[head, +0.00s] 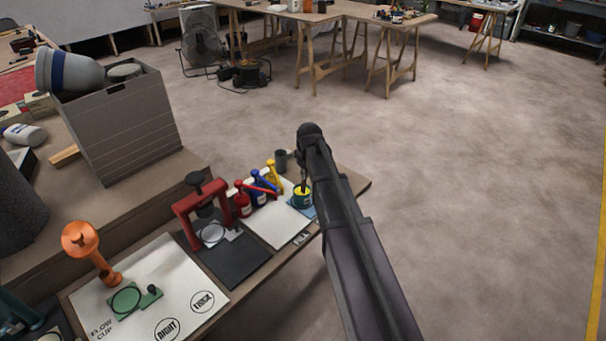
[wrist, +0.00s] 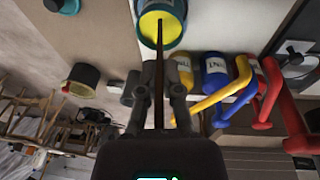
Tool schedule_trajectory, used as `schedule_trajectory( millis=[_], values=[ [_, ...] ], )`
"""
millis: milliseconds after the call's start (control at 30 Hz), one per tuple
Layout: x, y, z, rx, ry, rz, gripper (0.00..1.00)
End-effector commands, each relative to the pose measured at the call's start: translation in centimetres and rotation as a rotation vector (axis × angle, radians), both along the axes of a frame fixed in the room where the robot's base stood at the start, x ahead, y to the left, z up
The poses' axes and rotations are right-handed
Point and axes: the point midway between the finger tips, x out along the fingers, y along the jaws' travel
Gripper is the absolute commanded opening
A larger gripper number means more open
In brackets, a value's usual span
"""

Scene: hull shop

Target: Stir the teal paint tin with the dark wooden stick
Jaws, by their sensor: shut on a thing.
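The teal paint tin (head: 302,201) stands at the right end of the bench, with yellow inside its open top. It also shows at the top of the wrist view (wrist: 176,39). My gripper (wrist: 159,75) is shut on the dark wooden stick (wrist: 160,50). The stick points at the tin, and its far end overlaps the yellow inside. I cannot tell for sure how deep it reaches. In the head view my gripper (head: 303,172) is just above the tin, partly hidden by my arm.
Yellow (head: 273,177), blue (head: 258,193) and red (head: 242,203) pump bottles stand left of the tin. A grey cup (head: 281,161) is close behind it. A red press (head: 203,207) stands further left. The floor (head: 480,200) right of the bench is clear.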

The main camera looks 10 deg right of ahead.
Motion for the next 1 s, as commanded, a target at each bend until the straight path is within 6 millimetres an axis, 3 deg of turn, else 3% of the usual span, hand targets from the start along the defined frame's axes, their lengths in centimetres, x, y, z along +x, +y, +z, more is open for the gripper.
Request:
schedule_trajectory(
  millis=[500,1000],
  values=[
    [-0.6,-0.1,3.1,0.000,0.000,0.000,0.00],
    [-0.6,-0.1,3.2,0.000,0.000,0.000,0.00]
  ],
)
